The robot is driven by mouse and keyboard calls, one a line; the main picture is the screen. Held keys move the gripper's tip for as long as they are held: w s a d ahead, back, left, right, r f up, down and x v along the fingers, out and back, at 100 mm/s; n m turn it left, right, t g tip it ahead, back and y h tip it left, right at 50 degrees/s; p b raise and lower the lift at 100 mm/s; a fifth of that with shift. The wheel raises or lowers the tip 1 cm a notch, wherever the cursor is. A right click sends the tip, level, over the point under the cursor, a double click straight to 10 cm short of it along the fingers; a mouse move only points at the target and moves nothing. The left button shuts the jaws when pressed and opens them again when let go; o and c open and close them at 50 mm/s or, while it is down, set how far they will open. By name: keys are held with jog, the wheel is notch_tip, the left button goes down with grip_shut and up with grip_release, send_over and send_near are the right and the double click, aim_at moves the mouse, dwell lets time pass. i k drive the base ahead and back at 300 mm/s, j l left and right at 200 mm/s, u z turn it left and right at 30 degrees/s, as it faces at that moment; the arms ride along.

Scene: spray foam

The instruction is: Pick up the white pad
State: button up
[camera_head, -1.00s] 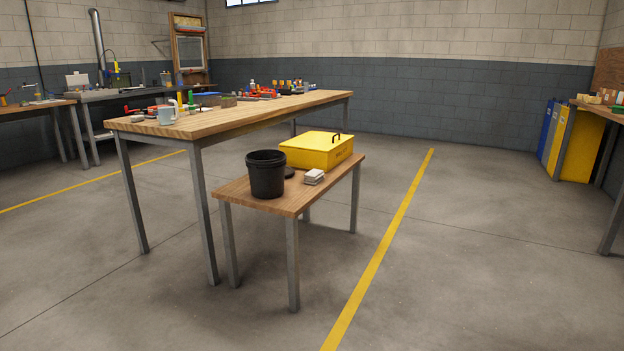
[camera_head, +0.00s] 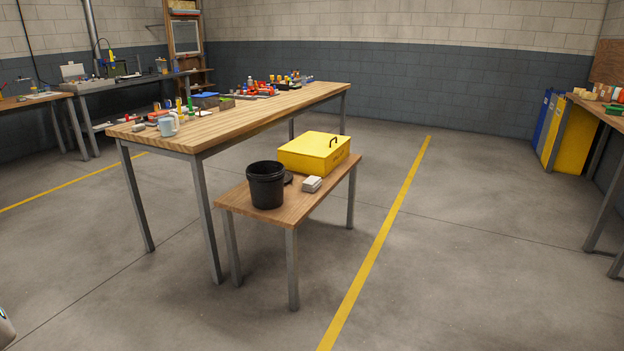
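A small white pad (camera_head: 312,184), which looks like a low stack of white pieces, lies on the low wooden bench (camera_head: 290,212). It is near the bench's right edge, in front of the yellow case (camera_head: 314,152) and right of the black bucket (camera_head: 266,185). Nothing covers it from this side. My gripper is not in view. A pale rounded piece, perhaps of my own arm, shows at the lower left edge, far from the pad.
A dark flat round item (camera_head: 288,178) lies between bucket and case. A taller workbench (camera_head: 225,118) with tools and a mug (camera_head: 167,126) stands behind, left of the bench. Side benches line the walls. The floor in front and right, crossed by a yellow line (camera_head: 384,244), is clear.

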aim_at(313, 182)
jog(key=i+j, duration=0.1)
jog(key=i, duration=0.35)
jog(key=i+j+z, duration=0.1)
jog(key=i, duration=0.4)
jog(key=i+j, duration=0.2)
jog(key=i, duration=0.25)
jog(key=i+j+z, duration=0.1)
jog(key=i, duration=0.35)
jog(key=i+j, duration=0.25)
jog(key=i, duration=0.25)
jog(key=i+j+z, duration=0.1)
jog(key=i, duration=0.35)
jog(key=j, duration=0.1)
